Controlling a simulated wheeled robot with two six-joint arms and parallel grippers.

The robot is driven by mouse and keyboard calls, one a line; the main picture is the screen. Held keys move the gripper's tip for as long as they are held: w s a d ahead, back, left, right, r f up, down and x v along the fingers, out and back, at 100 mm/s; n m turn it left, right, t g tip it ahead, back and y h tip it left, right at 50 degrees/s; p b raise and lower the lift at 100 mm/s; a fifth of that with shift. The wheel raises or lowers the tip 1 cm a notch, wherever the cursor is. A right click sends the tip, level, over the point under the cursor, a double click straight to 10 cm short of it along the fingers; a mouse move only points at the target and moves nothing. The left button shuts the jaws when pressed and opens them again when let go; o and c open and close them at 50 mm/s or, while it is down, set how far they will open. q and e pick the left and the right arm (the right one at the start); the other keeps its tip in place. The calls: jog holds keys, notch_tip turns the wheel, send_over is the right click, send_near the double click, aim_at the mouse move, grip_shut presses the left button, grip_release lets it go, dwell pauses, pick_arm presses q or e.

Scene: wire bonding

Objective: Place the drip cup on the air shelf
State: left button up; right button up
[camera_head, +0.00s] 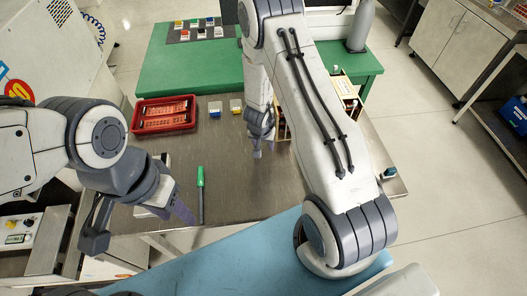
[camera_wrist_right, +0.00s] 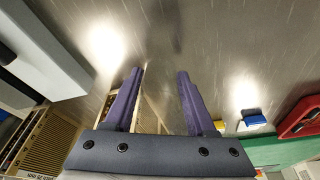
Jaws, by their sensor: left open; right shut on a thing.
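My right gripper (camera_head: 262,146) points down over the steel table, left of a wooden-sided box (camera_head: 345,88) partly hidden by my right arm. In the right wrist view its two purple fingers (camera_wrist_right: 160,85) stand apart over bare steel. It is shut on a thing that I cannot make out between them. I cannot pick out the drip cup for sure. Slatted wooden racks (camera_wrist_right: 45,145) with a small label show at lower left of the wrist view; I cannot tell whether one is the air shelf. My left gripper (camera_head: 174,205) is open and empty near the table's front left.
A red tray (camera_head: 165,126) lies at the table's left. Behind are a green mat (camera_head: 185,70) and a grey bottle (camera_head: 360,28). Front-centre steel is clear.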

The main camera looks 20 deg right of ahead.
jog(key=shift+f, duration=1.05)
jog(key=shift+f, duration=0.15)
jog(key=o, duration=1.3)
